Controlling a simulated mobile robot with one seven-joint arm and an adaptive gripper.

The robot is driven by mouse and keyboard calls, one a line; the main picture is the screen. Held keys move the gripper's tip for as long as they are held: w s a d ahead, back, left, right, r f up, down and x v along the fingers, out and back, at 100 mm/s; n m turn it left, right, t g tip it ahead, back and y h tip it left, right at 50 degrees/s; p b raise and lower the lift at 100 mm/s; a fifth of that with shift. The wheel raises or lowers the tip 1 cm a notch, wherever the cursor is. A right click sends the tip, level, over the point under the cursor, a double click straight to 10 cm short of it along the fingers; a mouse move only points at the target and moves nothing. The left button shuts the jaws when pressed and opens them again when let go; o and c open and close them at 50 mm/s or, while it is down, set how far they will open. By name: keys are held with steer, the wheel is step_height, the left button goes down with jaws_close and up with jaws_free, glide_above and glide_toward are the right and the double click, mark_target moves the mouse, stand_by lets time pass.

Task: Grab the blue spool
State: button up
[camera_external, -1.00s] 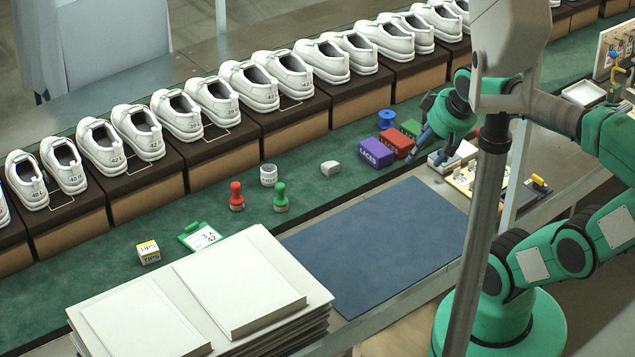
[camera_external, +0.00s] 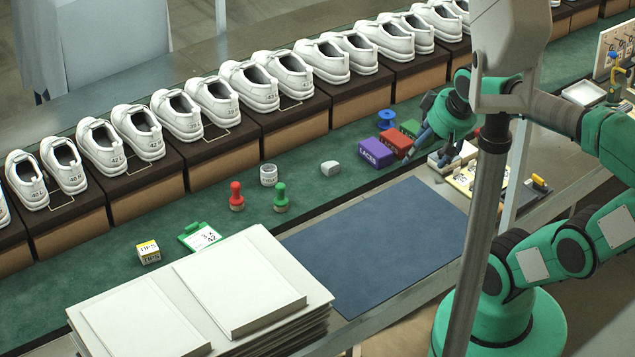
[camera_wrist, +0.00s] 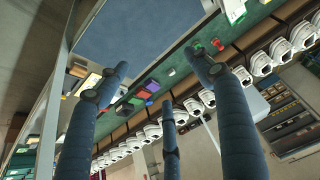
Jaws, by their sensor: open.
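The blue spool (camera_external: 386,119) stands on the green line surface, behind the purple box and beside the red box. I cannot make it out clearly in the wrist view. My gripper (camera_external: 433,146) is to the right of the spool and nearer the camera, above the small boxes and trays. Its fingers are spread and hold nothing. In the wrist view my gripper (camera_wrist: 160,78) shows dark blue fingers set wide apart, with the small coloured boxes seen beyond them.
A purple box (camera_external: 376,153), red box (camera_external: 398,142) and green box (camera_external: 411,128) stand close to the spool. White shoes (camera_external: 325,62) on brown boxes line the back. A dark blue mat (camera_external: 380,240) lies clear in front. Red (camera_external: 236,198) and green (camera_external: 281,199) stamps stand left.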

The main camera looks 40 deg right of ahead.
steer(key=w+d+r+n+g+p, duration=0.1)
steer(key=w+d+r+p, duration=0.3)
steer(key=w, duration=0.7)
steer(key=w+d+r+g+b, duration=0.1)
steer(key=w+d+r, duration=0.1)
steer(key=w+r, duration=0.6)
steer(key=w+d+f+p, duration=0.1)
steer(key=w+d+f, duration=0.1)
steer(key=w+d, duration=0.35)
steer(key=w+d+f+n+p, duration=0.1)
steer(key=w+d, duration=0.1)
steer(key=w, duration=0.7)
steer(key=w+d+f+p, duration=0.1)
steer(key=w+d+f, duration=0.15)
steer(key=w, duration=0.45)
steer(key=n+g+p, duration=0.2)
steer(key=g+p, duration=0.2)
steer(key=p, duration=0.2)
glide_above(388, 114)
step_height(388, 114, down, 33)
steer(key=shift+f+b, duration=0.4)
steer(key=shift+f, duration=3.75)
